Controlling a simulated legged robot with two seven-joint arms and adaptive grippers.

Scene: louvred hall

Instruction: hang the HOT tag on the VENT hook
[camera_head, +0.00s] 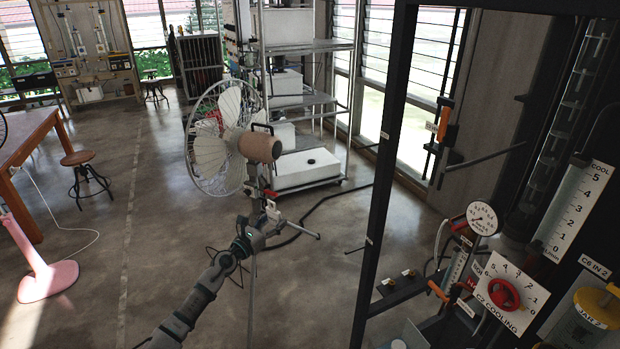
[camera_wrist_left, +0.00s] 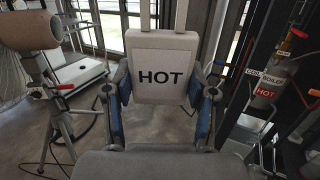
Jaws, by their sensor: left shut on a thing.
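The HOT tag (camera_wrist_left: 163,62) is a white plate with black lettering, upright and facing the camera in the left wrist view. My left gripper (camera_head: 267,212) is shut on it, with one blue-sided finger at each side edge of the tag. In the head view the gripper reaches out low in the middle, in front of the fan and left of the black upright frame. The tag is too small there to read. I cannot make out a hook marked VENT in either view. My right gripper is not in view.
A fan (camera_head: 262,146) on a stand is just beyond my left gripper. The black frame (camera_head: 385,165) stands to the right, with a gauge (camera_head: 482,218) and a red knob (camera_head: 504,294) beyond it. A COIL BOILER bottle (camera_wrist_left: 267,88) shows right of the tag.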

